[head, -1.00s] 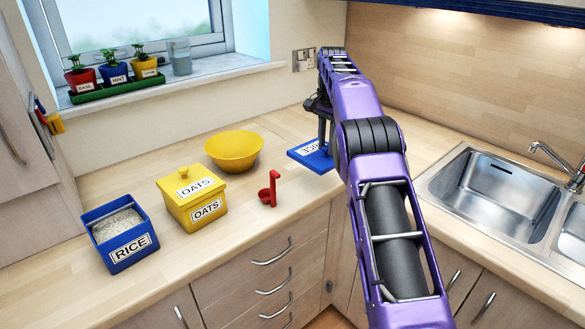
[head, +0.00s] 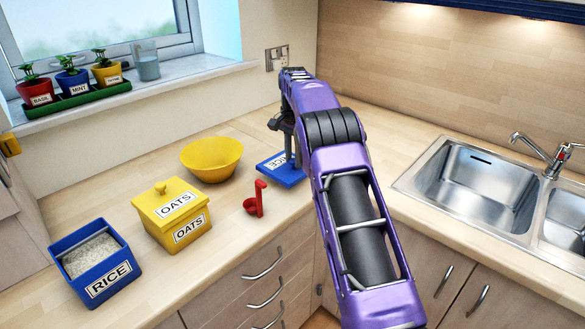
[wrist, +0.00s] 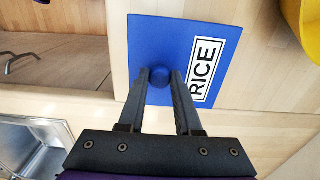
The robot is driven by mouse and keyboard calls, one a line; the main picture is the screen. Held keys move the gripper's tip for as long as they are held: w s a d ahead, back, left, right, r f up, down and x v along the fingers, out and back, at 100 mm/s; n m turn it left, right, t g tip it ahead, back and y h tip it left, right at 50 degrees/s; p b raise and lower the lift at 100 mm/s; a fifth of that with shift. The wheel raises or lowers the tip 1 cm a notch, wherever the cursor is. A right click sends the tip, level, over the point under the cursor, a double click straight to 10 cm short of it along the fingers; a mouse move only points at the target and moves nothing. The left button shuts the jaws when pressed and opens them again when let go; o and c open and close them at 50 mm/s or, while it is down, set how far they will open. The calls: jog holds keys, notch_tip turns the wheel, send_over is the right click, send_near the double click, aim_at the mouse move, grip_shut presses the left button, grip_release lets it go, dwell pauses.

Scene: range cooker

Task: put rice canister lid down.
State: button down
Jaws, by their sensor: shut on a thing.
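The rice canister lid (head: 279,171) is a flat blue square with a RICE label and a round knob. It is at the worktop corner, right of the yellow bowl, and it fills the middle of the wrist view (wrist: 150,40). My gripper (wrist: 160,76) is shut on the lid's knob, above the lid. The lid lies flat at or very near the worktop; I cannot tell if it touches. The open blue rice canister (head: 97,266), full of rice, stands at the front left. My arm hides part of the lid's right side in the head view.
A yellow oats canister (head: 172,215) with its lid on, a yellow bowl (head: 211,160) and a red scoop (head: 256,202) stand left of the lid. The sink (head: 470,190) is at the right. Worktop behind the bowl is clear.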

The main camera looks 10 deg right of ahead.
aim_at(293, 160)
jog(key=shift+f, duration=1.8)
jog(key=c, duration=0.6)
grip_release()
jog(key=shift+f, duration=0.15)
notch_tip(293, 160, up, 11)
jog(key=shift+w+r, duration=0.1)
jog(key=shift+r, duration=0.55)
